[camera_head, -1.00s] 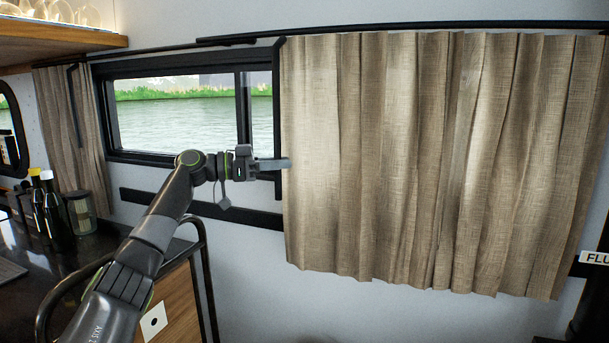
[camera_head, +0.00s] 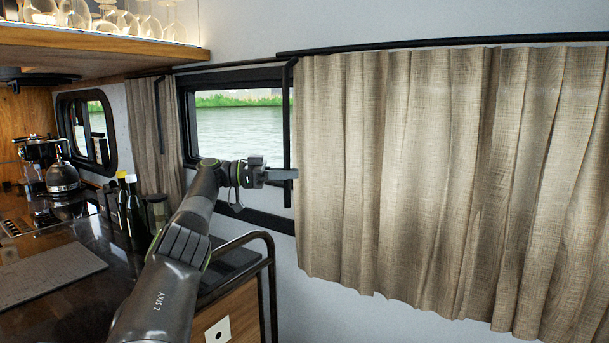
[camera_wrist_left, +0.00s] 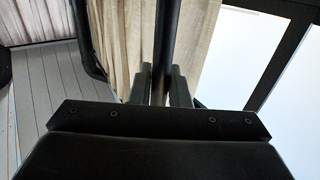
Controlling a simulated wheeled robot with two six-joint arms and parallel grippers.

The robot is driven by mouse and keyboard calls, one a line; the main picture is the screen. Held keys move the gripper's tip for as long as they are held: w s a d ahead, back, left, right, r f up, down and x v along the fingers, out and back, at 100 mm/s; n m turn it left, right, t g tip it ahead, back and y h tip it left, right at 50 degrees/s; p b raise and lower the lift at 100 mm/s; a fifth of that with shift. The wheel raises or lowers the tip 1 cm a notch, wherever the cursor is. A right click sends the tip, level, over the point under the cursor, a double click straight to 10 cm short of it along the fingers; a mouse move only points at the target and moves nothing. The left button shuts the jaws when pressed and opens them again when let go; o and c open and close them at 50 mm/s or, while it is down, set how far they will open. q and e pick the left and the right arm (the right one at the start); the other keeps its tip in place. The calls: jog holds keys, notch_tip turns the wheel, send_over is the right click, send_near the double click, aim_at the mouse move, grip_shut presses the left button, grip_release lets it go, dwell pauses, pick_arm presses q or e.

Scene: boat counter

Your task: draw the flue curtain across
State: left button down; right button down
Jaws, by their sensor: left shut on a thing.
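The beige flue curtain (camera_head: 430,180) hangs from a dark rail (camera_head: 440,44) and fills the right of the head view. Its left edge overlaps the right part of the window (camera_head: 238,130). A black pull rod (camera_head: 288,115) hangs upright at that left edge. My left gripper (camera_head: 284,174) is shut on the rod, low on its length. In the left wrist view the rod (camera_wrist_left: 167,45) runs between the two fingers (camera_wrist_left: 160,88), with curtain cloth (camera_wrist_left: 122,35) behind. My right gripper is not in view.
A second, bunched curtain (camera_head: 155,125) with its own rod hangs left of the window. Dark bottles (camera_head: 133,208) and a jar (camera_head: 156,211) stand on the counter. A black handrail (camera_head: 262,238) curves at the counter's end. Glasses stand on a wooden shelf (camera_head: 90,45) above.

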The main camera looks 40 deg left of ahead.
aim_at(284, 139)
pick_arm(q)
jog(key=shift+s+a, duration=0.1)
jog(key=shift+a, duration=0.5)
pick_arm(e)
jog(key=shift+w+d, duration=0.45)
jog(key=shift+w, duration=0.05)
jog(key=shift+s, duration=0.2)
pick_arm(q)
jog(key=c, duration=1.7)
grip_release()
